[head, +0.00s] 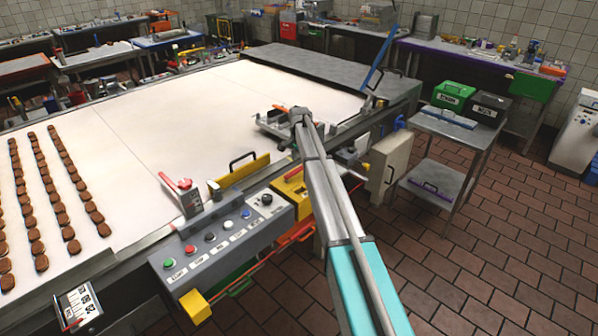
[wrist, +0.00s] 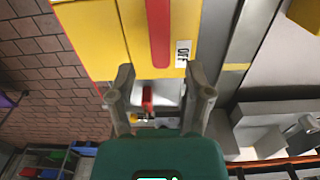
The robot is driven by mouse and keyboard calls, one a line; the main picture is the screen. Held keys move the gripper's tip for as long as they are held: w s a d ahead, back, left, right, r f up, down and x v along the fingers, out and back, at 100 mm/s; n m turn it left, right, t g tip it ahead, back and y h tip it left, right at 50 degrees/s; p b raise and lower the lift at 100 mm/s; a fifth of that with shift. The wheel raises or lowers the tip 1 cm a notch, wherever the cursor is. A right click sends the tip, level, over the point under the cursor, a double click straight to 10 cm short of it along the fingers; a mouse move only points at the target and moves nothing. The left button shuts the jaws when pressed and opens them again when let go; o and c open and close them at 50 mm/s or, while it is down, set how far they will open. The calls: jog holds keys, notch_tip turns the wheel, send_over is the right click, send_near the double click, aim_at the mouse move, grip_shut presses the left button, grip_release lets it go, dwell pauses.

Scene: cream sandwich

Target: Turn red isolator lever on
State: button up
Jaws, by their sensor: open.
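The red isolator lever (wrist: 158,32) is a long red bar on a yellow box (wrist: 98,25) in the wrist view. A white label (wrist: 183,53) with black letters, seemingly part of "OFF", is beside it. My gripper (wrist: 160,88) is open, its two fingers spread below the lever's visible end in the picture, apart from it. A smaller red part (wrist: 147,98) shows between the fingers. In the head view, the yellow box (head: 288,190) with a red bar (head: 293,172) is at the conveyor's near side, partly behind my arm. My fingers cannot be made out there.
A grey control panel (head: 215,240) with several buttons is left of the yellow box. Another red lever (head: 176,183) stands above it. A beige box (head: 390,160) and a grey cart (head: 455,150) are to the right.

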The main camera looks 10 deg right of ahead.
aim_at(299, 169)
jog(key=shift+f+b, duration=1.55)
jog(key=shift+f, duration=0.35)
grip_shut()
